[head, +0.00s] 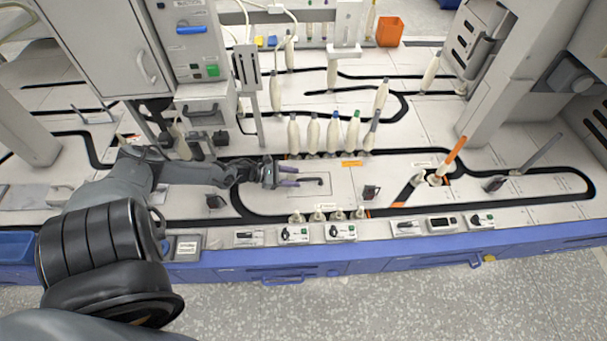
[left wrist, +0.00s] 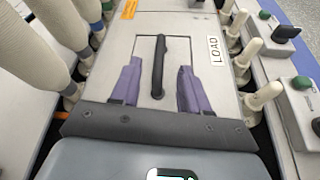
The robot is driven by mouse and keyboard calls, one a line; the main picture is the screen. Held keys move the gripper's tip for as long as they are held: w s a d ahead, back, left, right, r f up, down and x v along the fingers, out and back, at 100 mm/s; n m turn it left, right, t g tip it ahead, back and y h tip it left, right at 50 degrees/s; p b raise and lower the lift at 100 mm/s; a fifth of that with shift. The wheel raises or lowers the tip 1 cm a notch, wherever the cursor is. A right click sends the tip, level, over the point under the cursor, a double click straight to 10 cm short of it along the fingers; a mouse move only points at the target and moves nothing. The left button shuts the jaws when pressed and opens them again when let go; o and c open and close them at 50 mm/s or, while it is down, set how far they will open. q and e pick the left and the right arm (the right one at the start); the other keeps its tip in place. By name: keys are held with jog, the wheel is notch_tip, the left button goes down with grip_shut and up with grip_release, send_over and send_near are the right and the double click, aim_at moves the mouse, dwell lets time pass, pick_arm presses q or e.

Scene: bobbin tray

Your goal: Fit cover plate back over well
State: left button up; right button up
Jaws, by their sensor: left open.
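The cover plate (left wrist: 175,48) is a pale square with a black bar handle (left wrist: 158,65), seen ahead of my left gripper in the left wrist view. It looks level with the surrounding panel, framed by a thin dark outline. In the head view the dark handle (head: 313,181) shows just beyond the fingertips. My left gripper (head: 297,178) is open, its two purple fingers lying either side of the handle in the left wrist view (left wrist: 159,70), with gaps on both sides. Whether the fingers are level with the handle is unclear. No open well is visible. My right gripper is out of view.
Several bobbins (head: 313,135) stand in a row behind the plate. Short white pegs (head: 339,214) line its front side, near control boxes (head: 295,234). A LOAD label (left wrist: 215,50) lies beside the plate. A small dark device (head: 371,191) stands to its right.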

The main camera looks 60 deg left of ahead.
pick_arm(q)
jog(key=shift+p+v, duration=0.75)
jog(key=shift+v, duration=1.4)
jog(key=shift+r, duration=0.1)
